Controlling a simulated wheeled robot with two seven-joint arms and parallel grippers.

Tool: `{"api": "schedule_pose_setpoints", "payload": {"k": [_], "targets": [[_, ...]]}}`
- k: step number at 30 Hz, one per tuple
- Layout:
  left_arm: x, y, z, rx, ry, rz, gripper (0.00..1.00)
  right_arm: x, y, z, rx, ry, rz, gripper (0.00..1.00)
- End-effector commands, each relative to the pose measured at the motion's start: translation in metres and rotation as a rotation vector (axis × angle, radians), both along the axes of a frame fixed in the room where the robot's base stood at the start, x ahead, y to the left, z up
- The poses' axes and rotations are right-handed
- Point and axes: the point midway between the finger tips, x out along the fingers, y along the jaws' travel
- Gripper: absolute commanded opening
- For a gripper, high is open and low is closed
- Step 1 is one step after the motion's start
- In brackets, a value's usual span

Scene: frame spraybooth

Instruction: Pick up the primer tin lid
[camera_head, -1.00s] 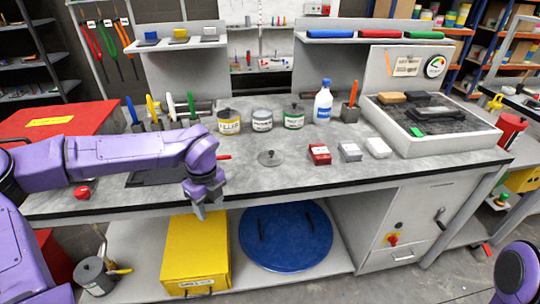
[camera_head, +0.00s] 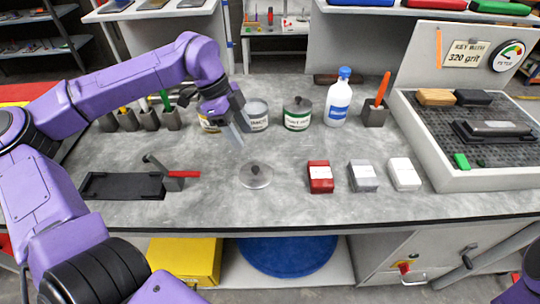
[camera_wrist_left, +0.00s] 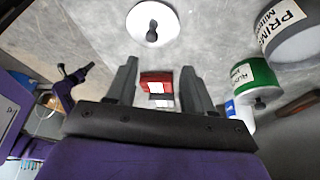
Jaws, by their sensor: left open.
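The primer tin lid (camera_head: 256,176) is a round grey disc with a dark knob, lying flat on the grey bench top. It also shows at the top of the left wrist view (camera_wrist_left: 152,22). My left gripper (camera_head: 236,132) is open and empty above the bench, behind the lid and slightly left of it, in front of the tins. In the left wrist view its two fingers (camera_wrist_left: 153,82) are spread, with the lid beyond them. The grey primer tin (camera_head: 257,117) stands behind, partly covered by my gripper; its label shows in the left wrist view (camera_wrist_left: 292,30).
A green-banded tin (camera_head: 297,115) and a white-blue bottle (camera_head: 339,98) stand behind. Red (camera_head: 320,177), grey (camera_head: 363,176) and white (camera_head: 404,174) blocks sit right of the lid. The bench before the lid is clear.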

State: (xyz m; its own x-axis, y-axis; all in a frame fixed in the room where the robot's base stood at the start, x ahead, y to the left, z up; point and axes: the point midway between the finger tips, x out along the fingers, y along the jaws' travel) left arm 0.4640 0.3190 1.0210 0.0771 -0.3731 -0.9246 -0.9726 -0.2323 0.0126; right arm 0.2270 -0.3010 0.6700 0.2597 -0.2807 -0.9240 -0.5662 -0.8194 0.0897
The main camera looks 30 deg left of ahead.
Motion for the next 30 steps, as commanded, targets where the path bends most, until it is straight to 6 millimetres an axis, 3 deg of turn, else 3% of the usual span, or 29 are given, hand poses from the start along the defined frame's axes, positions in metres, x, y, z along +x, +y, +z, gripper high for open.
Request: {"api": "schedule_pose_setpoints", "payload": {"k": [14, 18, 27, 29, 30], "targets": [[-0.001, -0.024, -0.063, 0.001, 0.005, 0.003, 0.52, -0.001, 0.000, 0.016, 0.000, 0.002, 0.000, 0.91], [-0.002, -0.033, -0.089, 0.002, 0.005, 0.002, 0.52, 0.000, 0.000, 0.020, 0.000, 0.001, 0.000, 0.91], [0.000, -0.037, -0.098, 0.000, -0.001, 0.001, 0.52, 0.000, 0.000, 0.020, 0.000, 0.001, 0.000, 0.91], [0.000, -0.037, -0.098, 0.000, -0.001, 0.001, 0.36, 0.000, 0.000, 0.020, 0.000, 0.002, -0.001, 0.91], [0.000, -0.037, -0.098, 0.000, -0.001, 0.001, 0.23, 0.000, 0.000, 0.020, 0.000, 0.002, -0.001, 0.91]]}}
